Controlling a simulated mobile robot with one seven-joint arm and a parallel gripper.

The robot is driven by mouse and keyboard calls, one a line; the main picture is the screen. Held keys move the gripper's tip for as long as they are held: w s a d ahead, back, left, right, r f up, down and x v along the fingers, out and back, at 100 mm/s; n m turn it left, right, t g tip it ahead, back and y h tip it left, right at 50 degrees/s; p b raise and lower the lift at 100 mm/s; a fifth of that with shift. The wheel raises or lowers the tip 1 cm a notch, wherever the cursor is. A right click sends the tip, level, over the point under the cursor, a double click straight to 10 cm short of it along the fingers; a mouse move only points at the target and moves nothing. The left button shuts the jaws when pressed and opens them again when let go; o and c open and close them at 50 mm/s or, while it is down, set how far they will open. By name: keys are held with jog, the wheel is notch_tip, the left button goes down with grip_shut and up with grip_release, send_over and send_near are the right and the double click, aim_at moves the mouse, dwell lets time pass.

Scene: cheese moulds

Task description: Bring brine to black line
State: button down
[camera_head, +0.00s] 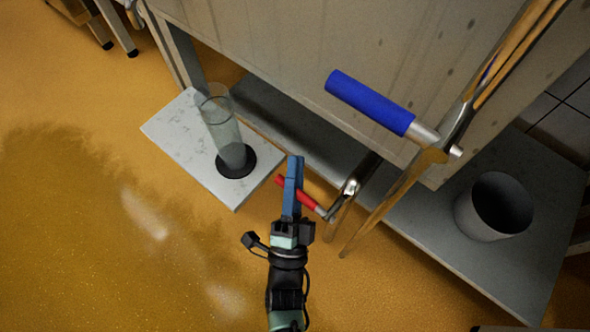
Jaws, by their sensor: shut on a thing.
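A clear glass cylinder (220,125) stands upright on a dark round base (236,163). Greyish liquid, seemingly the brine (233,155), fills only its lower part. The cylinder's upper part looks empty. I cannot make out a black line distinct from its dark rim. A metal tap (346,192) with a red lever (308,201) is right of the cylinder. My gripper (294,180), with blue fingers, is shut on the red lever, which passes between or behind the fingers. The fingers hide part of the lever. No stream of liquid is visible.
The cylinder stands on a pale slab (182,138) beside a large light vat (270,45). A blue handle (369,102) on a metal bar juts out above the tap. A grey bucket (475,222) stands on the grey shelf at right.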

jog(key=shift+r, duration=0.1)
jog(key=c, duration=0.8)
grip_release()
jog(key=shift+o, duration=0.2)
jog(key=p+v, duration=0.2)
jog(key=v, duration=1.1)
